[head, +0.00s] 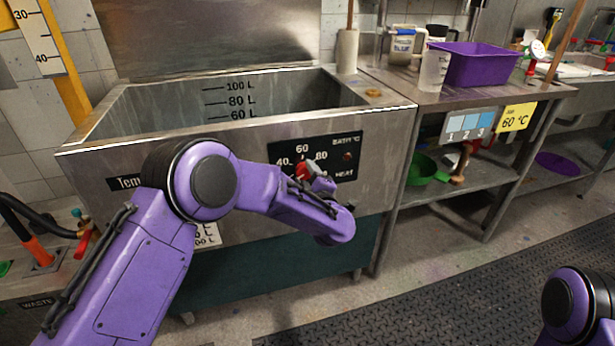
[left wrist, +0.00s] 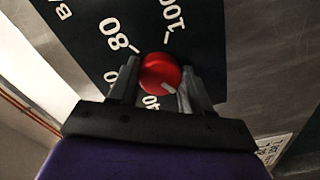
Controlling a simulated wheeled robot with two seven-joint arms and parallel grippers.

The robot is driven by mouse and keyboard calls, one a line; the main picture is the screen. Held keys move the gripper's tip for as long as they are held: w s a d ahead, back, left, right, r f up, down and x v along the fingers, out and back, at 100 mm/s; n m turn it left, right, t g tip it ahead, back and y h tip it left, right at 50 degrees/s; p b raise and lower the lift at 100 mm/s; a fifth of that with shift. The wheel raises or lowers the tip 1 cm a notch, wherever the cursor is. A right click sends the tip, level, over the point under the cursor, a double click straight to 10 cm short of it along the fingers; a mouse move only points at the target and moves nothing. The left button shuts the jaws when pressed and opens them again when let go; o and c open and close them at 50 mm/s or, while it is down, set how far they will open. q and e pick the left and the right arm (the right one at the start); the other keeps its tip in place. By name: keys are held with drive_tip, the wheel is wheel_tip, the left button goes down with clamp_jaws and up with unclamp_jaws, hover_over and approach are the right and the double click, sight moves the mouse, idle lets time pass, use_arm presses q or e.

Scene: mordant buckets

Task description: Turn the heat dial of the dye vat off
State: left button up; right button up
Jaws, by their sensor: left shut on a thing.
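The dye vat (head: 260,150) is a large steel tank in the middle of the head view. Its black heat panel (head: 345,150) carries a scale and a small red lamp. The red heat dial (head: 302,170) is partly hidden by my left gripper (head: 308,172). In the left wrist view the round dial (left wrist: 160,72) sits between the two fingers of my left gripper (left wrist: 160,80), which is shut on it. A white pointer mark on the dial faces the lower right of that view. My right gripper is out of view; only part of my right arm shows at lower right.
A steel bench (head: 410,95) right of the vat bears a purple tub (head: 480,65) and jugs. A green bowl (head: 421,168) lies on its lower shelf. A red-handled valve (head: 84,238) stands at left. The dark floor mat (head: 450,285) in front is clear.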

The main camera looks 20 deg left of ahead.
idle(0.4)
use_arm(q)
drive_tip(key=o, duration=1.1)
drive_tip(key=shift+c, duration=0.2)
drive_tip(key=v, duration=1)
drive_tip(key=shift+d, duration=0.2)
drive_tip(key=shift+s, duration=0.1)
